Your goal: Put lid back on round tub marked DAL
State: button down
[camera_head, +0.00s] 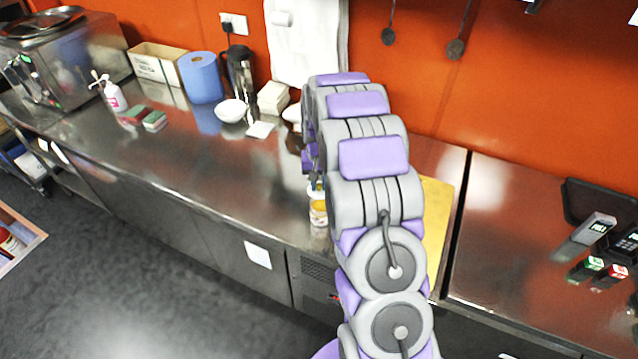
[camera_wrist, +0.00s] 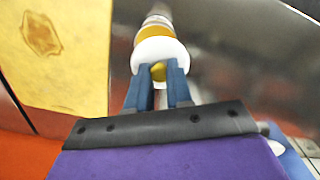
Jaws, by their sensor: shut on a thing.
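A small round tub (camera_head: 318,213) with a yellow-amber band stands on the steel counter, just left of my arm in the head view. In the wrist view the tub (camera_wrist: 155,31) shows beyond a white round lid (camera_wrist: 146,52). My gripper (camera_wrist: 160,76) has blue fingers, shut on the small yellowish knob of this lid. The lid is in line with the tub's top; I cannot tell whether it touches or sits slightly above. No DAL marking is readable. My arm hides part of the counter in the head view.
A yellow board (camera_head: 437,215) lies right of my arm. Farther left stand a white bowl (camera_head: 231,110), a blue paper roll (camera_head: 201,78), a cardboard box (camera_head: 156,63) and sponges (camera_head: 154,121). The counter left of the tub is clear.

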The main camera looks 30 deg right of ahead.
aim_at(321, 189)
jog(key=f, duration=0.1)
jog(key=d+f, duration=0.1)
jog(key=f, duration=0.1)
jog(key=shift+d+b, duration=0.3)
jog(key=shift+b, duration=0.1)
jog(key=shift+a+f, duration=0.35)
jog(key=shift+f, duration=0.4)
jog(key=shift+a+f, duration=0.35)
jog(key=shift+f, duration=0.35)
jog(key=shift+d, duration=0.55)
jog(key=shift+a+r, duration=0.1)
jog(key=shift+a, duration=0.45)
jog(key=shift+d, duration=0.2)
jog(key=shift+d+f, duration=0.1)
jog(key=shift+f, duration=0.15)
dwell(0.4)
jog(key=shift+c, duration=2.3)
grip_release()
